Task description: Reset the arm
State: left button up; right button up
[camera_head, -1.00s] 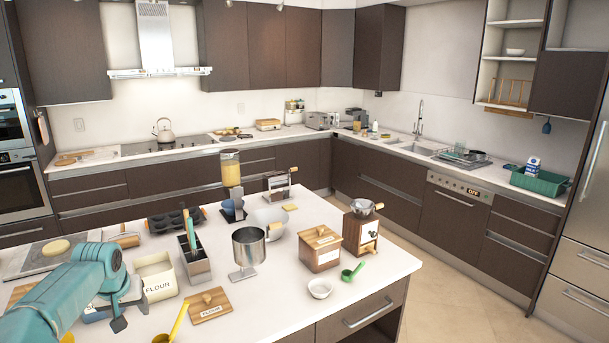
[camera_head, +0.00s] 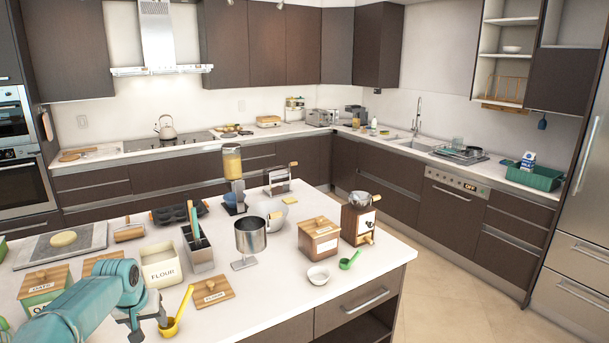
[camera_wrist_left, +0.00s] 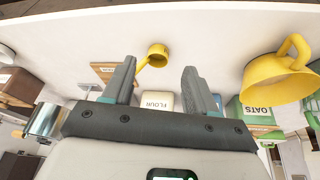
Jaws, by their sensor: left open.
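My left arm comes in from the lower left in the head view, teal, over the near left part of the island counter. My left gripper (camera_head: 148,322) is low above the counter, beside a yellow scoop (camera_head: 174,320). In the left wrist view my left gripper (camera_wrist_left: 160,82) has its two fingers apart with nothing between them; the yellow scoop (camera_wrist_left: 156,54) shows beyond them. A flour canister (camera_head: 161,265), its lid (camera_head: 211,291) and an oats canister (camera_head: 45,290) stand near the arm. My right gripper is not in view.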

pick_arm(q)
jog(key=s+d+f+m+g+h+b, duration=0.1)
jog(key=s+d+f, duration=0.3)
jog(key=d+f, duration=0.3)
jog(key=s+d+f+h+b, duration=0.1)
jog(key=s+d+f, duration=0.3)
jog(key=f, duration=0.4)
jog(key=s+d+f+m+g+h+b, duration=0.1)
jog(key=s+d+f+h, duration=0.1)
jog(key=s+d+f, duration=0.35)
jog(key=s+d+f+b, duration=0.1)
jog(key=s+d+f, duration=0.2)
jog(key=s, duration=0.4)
jog(key=s+d+f+g+b, duration=0.1)
jog(key=s+d+f, duration=0.2)
jog(key=s, duration=0.5)
jog(key=s+d+f+b, duration=0.1)
jog(key=s+d+f, duration=0.2)
jog(key=s, duration=0.5)
jog(key=shift+s+f+n+g+h, duration=0.25)
jog(key=shift+f+n+g+h, duration=0.15)
jog(key=shift+f, duration=0.5)
